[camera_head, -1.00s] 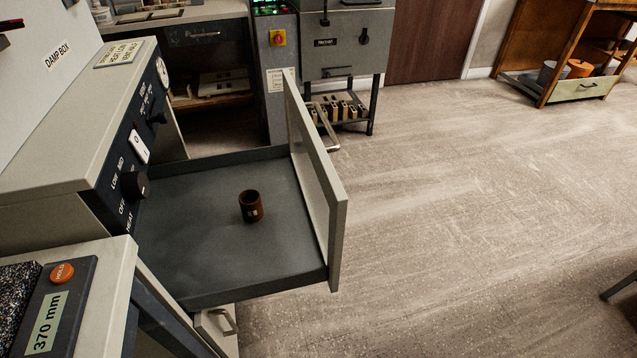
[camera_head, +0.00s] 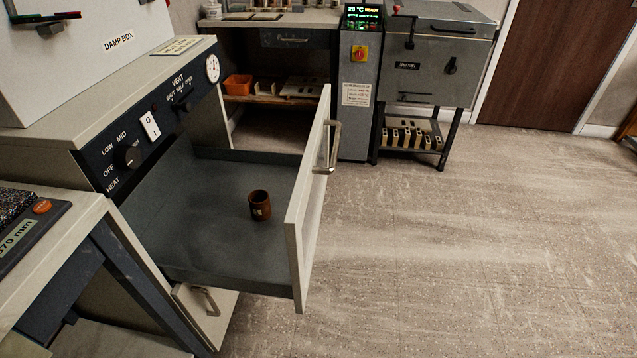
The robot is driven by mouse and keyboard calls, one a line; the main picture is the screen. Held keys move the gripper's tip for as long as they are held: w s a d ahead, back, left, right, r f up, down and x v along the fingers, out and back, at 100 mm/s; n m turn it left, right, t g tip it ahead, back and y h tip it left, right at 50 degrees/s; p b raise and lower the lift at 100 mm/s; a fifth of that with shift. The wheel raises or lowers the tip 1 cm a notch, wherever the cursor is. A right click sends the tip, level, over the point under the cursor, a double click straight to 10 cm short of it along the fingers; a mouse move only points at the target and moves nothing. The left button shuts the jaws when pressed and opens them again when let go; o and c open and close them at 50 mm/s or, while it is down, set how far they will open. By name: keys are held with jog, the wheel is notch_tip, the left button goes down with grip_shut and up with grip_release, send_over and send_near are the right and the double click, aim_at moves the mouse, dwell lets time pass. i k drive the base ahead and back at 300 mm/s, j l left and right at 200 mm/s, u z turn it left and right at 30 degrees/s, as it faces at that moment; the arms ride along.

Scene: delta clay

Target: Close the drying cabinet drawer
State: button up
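The drying cabinet (camera_head: 52,137) stands at the left, with a dark control panel of knobs and a dial. Its drawer (camera_head: 200,235) is pulled far out to the right. The drawer's pale front panel (camera_head: 306,215) stands upright and carries a metal bar handle (camera_head: 330,148) on its outer face. A small brown cup (camera_head: 260,205) stands upright on the drawer's grey floor. My gripper is not in the picture.
A lower compartment with a handle (camera_head: 207,300) sits below the drawer. A bench (camera_head: 22,285) stands at the front left. A grey kiln (camera_head: 433,55) on a stand is at the back. The floor (camera_head: 470,250) right of the drawer is clear.

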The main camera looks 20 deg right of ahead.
aim_at(190, 212)
jog(key=i+l+u, duration=0.3)
jog(key=l, duration=0.35)
jog(key=i+l+u, duration=0.25)
jog(key=l, duration=0.45)
jog(key=i+j, duration=0.05)
